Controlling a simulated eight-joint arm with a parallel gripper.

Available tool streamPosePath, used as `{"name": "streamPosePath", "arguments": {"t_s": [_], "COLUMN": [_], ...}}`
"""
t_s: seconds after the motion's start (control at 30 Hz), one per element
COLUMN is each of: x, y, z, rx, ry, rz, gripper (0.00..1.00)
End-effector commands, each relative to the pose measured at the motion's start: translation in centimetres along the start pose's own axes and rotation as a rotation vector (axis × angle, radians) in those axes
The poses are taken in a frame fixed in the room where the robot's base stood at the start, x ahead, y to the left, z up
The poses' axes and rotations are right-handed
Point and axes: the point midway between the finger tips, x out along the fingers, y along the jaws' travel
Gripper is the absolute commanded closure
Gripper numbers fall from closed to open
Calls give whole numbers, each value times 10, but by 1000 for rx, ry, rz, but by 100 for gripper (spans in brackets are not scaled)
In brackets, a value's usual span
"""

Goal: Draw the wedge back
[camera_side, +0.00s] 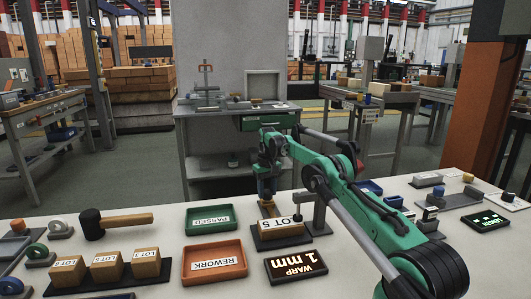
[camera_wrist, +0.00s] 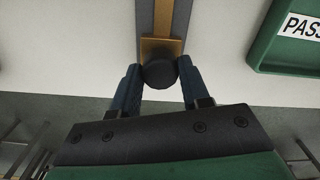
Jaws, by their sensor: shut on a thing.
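My gripper (camera_side: 266,196) points down at the back end of the dark plate under the LOT 5 brick. In the wrist view its two blue fingers (camera_wrist: 158,76) are shut on a dark round knob (camera_wrist: 160,73), one finger on each side. The knob sits on the tan wedge (camera_wrist: 162,46), which lies flat in a dark channel (camera_wrist: 178,18) and runs away from the fingers. The LOT 5 brick (camera_side: 279,229) rests on its dark plate (camera_side: 290,242). The wedge's far end, and whether it touches the brick, cannot be made out.
A grey gauge stand (camera_side: 319,208) is close right of the brick. A display (camera_side: 297,265) reads WARP 1 mm. A green PASSED tray (camera_side: 213,218) and orange REWORK tray (camera_side: 214,264) lie left. A mallet (camera_side: 115,223) and several bricks (camera_side: 107,267) are farther left.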

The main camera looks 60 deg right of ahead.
Motion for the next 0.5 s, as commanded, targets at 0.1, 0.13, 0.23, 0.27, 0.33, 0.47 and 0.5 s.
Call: {"name": "streamPosePath", "arguments": {"t_s": [0.1,0.13,0.23,0.27,0.33,0.47,0.5], "x": [0,0,0,0,0,0,0], "y": [1,1,1,1,1,1,1], "z": [-4,-4,-3,-3,-4,-3,-3], "rx": [1,1,1,1,1,1,1], "ry": [19,19,19,19,20,18,17], "rz": [2,2,3,3,3,3,3], "gripper": [100,100,100,100,46,28,28]}}
